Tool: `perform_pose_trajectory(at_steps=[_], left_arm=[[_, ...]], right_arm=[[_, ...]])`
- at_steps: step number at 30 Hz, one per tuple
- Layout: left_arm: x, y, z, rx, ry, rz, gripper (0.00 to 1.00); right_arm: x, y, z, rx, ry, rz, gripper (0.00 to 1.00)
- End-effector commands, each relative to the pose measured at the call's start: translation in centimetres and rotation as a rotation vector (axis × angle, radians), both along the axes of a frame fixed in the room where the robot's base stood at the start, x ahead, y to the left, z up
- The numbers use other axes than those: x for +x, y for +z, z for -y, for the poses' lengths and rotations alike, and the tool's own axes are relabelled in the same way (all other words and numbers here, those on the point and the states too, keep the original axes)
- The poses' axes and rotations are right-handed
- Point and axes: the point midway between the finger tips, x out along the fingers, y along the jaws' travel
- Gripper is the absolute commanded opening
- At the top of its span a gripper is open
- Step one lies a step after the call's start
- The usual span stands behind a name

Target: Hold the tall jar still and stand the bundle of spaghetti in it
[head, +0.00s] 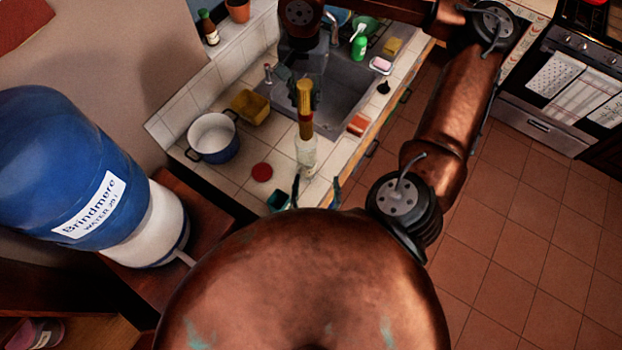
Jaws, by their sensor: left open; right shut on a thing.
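The tall jar (306,157) is clear glass and stands on the tiled counter in front of the sink. The bundle of spaghetti (305,104) is yellow with a reddish band near its lower part. It is upright above the jar, its lower end at the jar's mouth; I cannot tell whether it is inside. My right gripper (304,88) is shut on the bundle's upper part. My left gripper (316,190) is open, its two fingertips just nearer than the jar and apart from each other.
A white-and-blue pot (213,139), a red lid (262,172) and a yellow box (250,106) are left of the jar. An orange block (358,124) lies at the right, near the counter edge. The sink (345,85) is behind. A large water bottle (90,180) stands at left.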

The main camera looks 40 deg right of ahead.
Motion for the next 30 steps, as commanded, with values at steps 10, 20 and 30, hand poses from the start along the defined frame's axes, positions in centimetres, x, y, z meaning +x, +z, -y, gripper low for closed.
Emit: perform_pose_trajectory(at_steps=[10, 20, 30], left_arm=[[2.9, -0.4, 0.1, -0.003, 0.156, -0.078, 0.70], [7.7, -0.3, 3.4, -0.003, 0.154, -0.075, 0.70], [11.4, -0.4, 5.9, -0.003, 0.152, -0.077, 0.70]], right_arm=[[0.0, 0.1, 0.0, 0.001, 0.000, 0.001, 0.00], [0.0, 0.0, 0.0, 0.001, 0.000, 0.001, 0.00], [0.0, 0.0, 0.0, 0.001, 0.000, 0.001, 0.00]])
